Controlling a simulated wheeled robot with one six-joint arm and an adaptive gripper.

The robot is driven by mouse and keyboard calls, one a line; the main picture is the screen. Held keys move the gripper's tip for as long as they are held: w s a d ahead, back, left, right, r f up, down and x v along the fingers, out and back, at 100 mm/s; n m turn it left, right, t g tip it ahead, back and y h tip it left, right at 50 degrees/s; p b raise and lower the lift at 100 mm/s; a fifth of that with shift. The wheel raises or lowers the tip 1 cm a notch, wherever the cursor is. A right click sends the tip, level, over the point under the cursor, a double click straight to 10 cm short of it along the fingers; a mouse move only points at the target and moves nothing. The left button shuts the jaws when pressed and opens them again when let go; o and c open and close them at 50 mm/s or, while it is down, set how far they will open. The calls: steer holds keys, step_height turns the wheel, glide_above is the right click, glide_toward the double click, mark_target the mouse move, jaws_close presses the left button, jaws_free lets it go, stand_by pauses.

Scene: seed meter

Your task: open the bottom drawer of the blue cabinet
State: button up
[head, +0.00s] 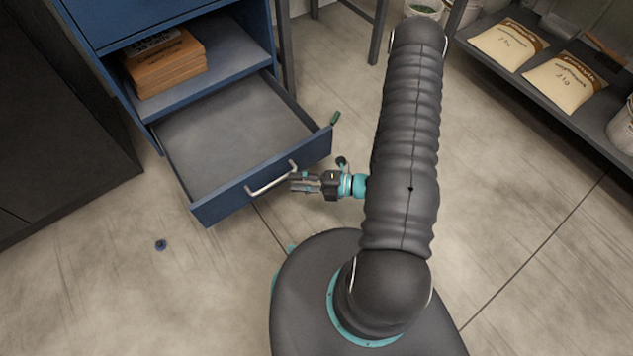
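The blue cabinet (143,108) stands at the upper left of the head view. Its bottom drawer (262,165) is pulled well out, and its grey inside looks empty. The drawer has a silver bar handle (271,178) on its blue front. My gripper (293,182) is at the right end of the handle, its fingers pointing left towards it. I cannot tell whether the fingers touch the handle or how far apart they are.
Brown boxes or books (165,65) lie on the open shelf above the drawer. A small blue round thing (160,245) lies on the floor. A rack (535,90) with seed bags (510,44) stands at the upper right. The floor to the right is clear.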

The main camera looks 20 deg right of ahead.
steer(key=shift+v, duration=2.75)
